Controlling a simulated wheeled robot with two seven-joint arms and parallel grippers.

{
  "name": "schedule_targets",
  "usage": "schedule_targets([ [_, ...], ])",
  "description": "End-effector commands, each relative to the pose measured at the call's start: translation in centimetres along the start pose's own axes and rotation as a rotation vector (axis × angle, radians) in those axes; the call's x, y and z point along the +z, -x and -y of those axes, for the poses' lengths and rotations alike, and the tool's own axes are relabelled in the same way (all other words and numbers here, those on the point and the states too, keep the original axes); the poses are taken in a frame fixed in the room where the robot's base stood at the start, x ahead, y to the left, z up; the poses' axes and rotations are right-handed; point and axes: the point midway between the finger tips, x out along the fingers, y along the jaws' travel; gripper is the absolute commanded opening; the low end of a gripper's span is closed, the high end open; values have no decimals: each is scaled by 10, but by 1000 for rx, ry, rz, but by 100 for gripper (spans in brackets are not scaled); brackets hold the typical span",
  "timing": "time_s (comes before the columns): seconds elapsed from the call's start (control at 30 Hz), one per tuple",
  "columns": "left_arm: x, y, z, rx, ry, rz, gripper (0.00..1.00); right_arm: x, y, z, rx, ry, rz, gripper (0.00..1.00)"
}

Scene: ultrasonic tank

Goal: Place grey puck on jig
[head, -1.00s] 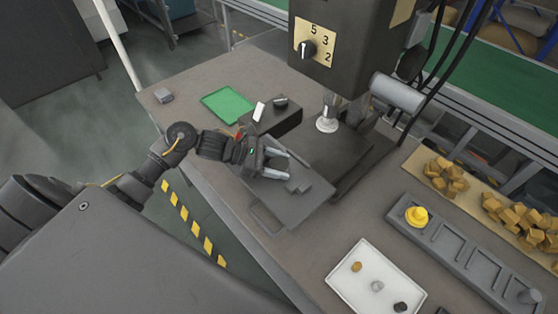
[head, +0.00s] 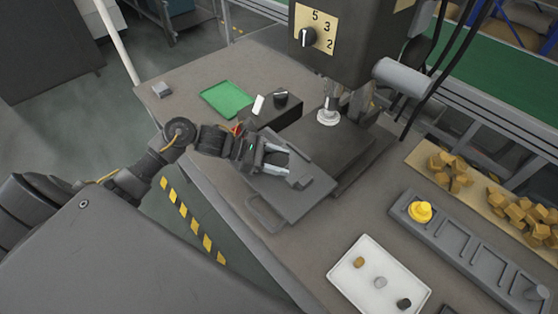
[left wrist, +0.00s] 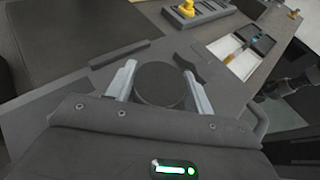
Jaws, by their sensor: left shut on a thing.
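My left gripper (head: 288,163) is over the grey plate-like jig (head: 272,208), which has a loop handle and lies at the front of the machine's dark base. In the left wrist view its two pale fingers (left wrist: 160,92) stand on either side of a dark grey round puck (left wrist: 160,84) and hold it. I cannot tell whether the puck touches the jig. A raised block (head: 313,184) on the jig is just right of the fingertips. A dark arm part at the right of the left wrist view may be my right gripper.
The press head (head: 345,40) and its spindle (head: 328,115) hang behind the jig. A white tray (head: 345,287) with three small pucks is at the front right. A grey slotted rack (head: 452,238) with a yellow piece is beyond it. A green mat (head: 227,99) lies back left.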

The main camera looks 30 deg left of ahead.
Motion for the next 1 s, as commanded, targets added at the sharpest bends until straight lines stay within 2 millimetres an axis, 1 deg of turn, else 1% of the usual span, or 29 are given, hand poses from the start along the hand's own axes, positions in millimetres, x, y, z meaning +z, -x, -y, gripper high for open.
schedule_targets([
  [0.03,1,0,0,0,0,0,53,0,1,0,0,0,0,36],
  [0.1,1,0,0,0,0,0,61,0,1,0,0,0,0,36],
  [0.4,2,1,0,0,0,0,61,0,3,0,0,0,0,36],
  [0.53,10,4,0,0,1,0,61,-2,16,0,0,0,0,36],
  [0.63,20,8,0,1,2,1,61,-3,32,-1,0,0,0,36],
  [0.67,11,12,-1,4,-1,-3,61,-2,21,0,0,0,0,36],
  [0.7,6,22,-1,4,-4,-6,61,-1,12,0,-1,0,0,36],
  [0.9,6,70,0,1,-4,-7,61,1,-8,0,0,0,1,36],
  [1.0,6,90,0,2,-3,-6,61,2,-15,1,-1,0,1,36],
])
